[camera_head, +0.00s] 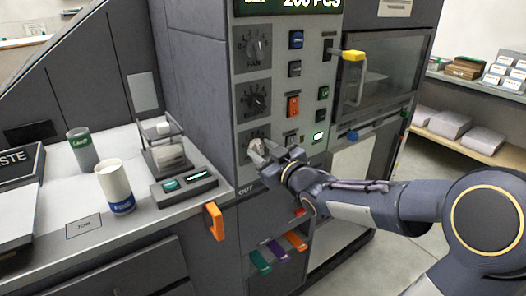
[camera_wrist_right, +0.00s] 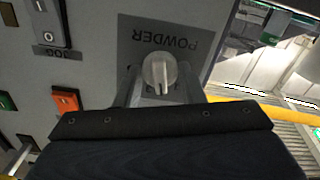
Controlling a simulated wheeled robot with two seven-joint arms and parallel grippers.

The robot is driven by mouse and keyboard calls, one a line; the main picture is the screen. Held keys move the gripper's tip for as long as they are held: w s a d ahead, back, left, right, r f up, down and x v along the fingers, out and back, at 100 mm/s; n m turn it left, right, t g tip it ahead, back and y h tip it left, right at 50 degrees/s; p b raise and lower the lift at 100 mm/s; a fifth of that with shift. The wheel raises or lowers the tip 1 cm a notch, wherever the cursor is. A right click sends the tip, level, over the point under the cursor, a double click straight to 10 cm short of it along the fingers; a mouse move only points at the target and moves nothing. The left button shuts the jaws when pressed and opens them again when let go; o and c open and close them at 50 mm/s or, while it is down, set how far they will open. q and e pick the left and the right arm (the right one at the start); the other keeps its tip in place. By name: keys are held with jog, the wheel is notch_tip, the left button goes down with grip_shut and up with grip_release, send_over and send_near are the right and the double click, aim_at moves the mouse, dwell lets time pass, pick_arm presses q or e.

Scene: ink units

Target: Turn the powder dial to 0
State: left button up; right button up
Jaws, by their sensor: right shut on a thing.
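The powder dial (camera_wrist_right: 160,72) is a pale round knob with a raised grip bar, under an upside-down "POWDER" label in the right wrist view. In the head view the lowest dial plate (camera_head: 252,141) on the grey machine panel is partly covered by my right gripper (camera_head: 258,153). My right gripper (camera_wrist_right: 160,92) has its fingers on both sides of the knob and is shut on it. The numbers around the knob are hidden or too small to read, so its setting cannot be told. My left gripper is in neither view.
The fan dial (camera_head: 257,50) and another dial (camera_head: 256,99) sit above on the same panel. Buttons and an orange rocker switch (camera_head: 293,106) are close by on the right. An orange handle (camera_head: 214,221) sticks out below left. Cans and a small stand occupy the left counter (camera_head: 140,220).

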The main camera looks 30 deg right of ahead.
jog(key=shift+f+n+b, duration=0.2)
jog(key=shift+n+b, duration=0.4)
jog(key=shift+b, duration=0.3)
jog(key=n+b, duration=0.4)
jog(key=shift+b, duration=0.35)
jog(key=n+b, duration=0.2)
jog(key=n, duration=0.1)
jog(key=shift+n, duration=0.3)
jog(key=shift+r+n+b, duration=0.15)
jog(key=shift+n+b, duration=0.9)
jog(key=shift+n, duration=0.55)
jog(key=o, duration=1)
